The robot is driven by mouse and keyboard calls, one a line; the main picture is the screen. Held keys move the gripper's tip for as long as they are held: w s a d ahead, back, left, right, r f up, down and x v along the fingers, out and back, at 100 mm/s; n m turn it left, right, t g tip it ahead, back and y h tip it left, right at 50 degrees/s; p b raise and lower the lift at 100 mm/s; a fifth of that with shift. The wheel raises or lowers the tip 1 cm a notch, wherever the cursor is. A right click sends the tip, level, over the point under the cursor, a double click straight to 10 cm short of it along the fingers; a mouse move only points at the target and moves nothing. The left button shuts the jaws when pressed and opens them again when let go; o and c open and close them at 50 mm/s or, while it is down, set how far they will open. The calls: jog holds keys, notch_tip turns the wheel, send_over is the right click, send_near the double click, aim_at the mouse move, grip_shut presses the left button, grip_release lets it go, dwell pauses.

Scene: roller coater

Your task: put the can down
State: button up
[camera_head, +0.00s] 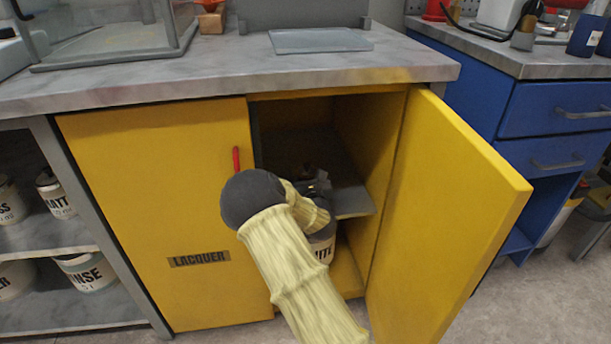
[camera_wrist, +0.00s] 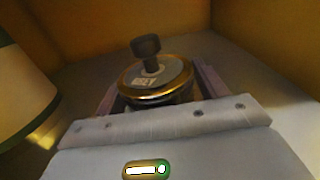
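The can (camera_wrist: 158,82) shows in the wrist view with a gold-rimmed round lid and a dark knob on top. It stands upright between the two fingers of my gripper (camera_wrist: 157,90), which flank it closely on both sides and appear shut on it. Its lower part is hidden by the gripper body, so I cannot tell whether its base touches the grey surface. In the head view, my gripper (camera_head: 318,182) is inside the open yellow cabinet (camera_head: 155,215), by the grey shelf (camera_head: 350,198). My arm hides most of the can there.
The open cabinet door (camera_head: 445,200) stands to the right of my arm. A labelled can (camera_head: 322,248) is partly visible below the gripper, behind my arm. A pale rounded object (camera_wrist: 20,95) is close at left in the wrist view. The shelf's right part looks clear.

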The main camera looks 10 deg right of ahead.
jog(key=shift+d, duration=0.2)
jog(key=shift+r, duration=0.15)
jog(key=s+p, duration=0.4)
jog(key=s, duration=0.8)
jog(key=shift+s+a, duration=0.1)
jog(key=shift+a, duration=0.05)
